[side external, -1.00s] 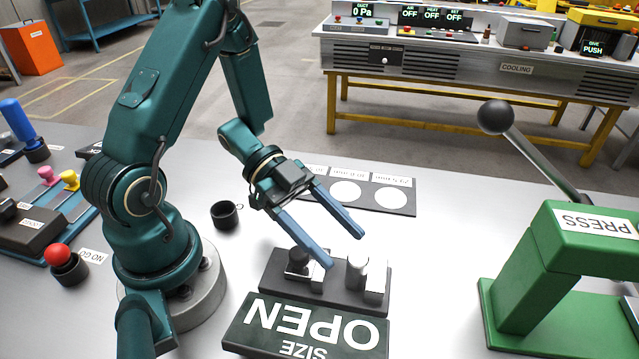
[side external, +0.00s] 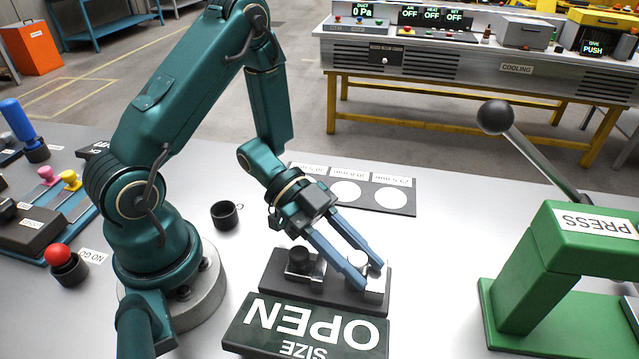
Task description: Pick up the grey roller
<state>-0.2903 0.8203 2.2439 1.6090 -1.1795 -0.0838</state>
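My gripper (side external: 367,275) is down at the roller, with one blue finger on the near side and one on the far side. The gap between the fingers is about as wide as the roller, and they look shut on it. The near finger hides the roller's lower part. The roller still stands at its place on the stand.
A sign reading SIZE OPEN (side external: 305,330) lies in front of the stand. A green press (side external: 560,265) with a long lever is at right. A plate with white circles (side external: 391,196) lies behind. A black cup (side external: 225,215) stands at left.

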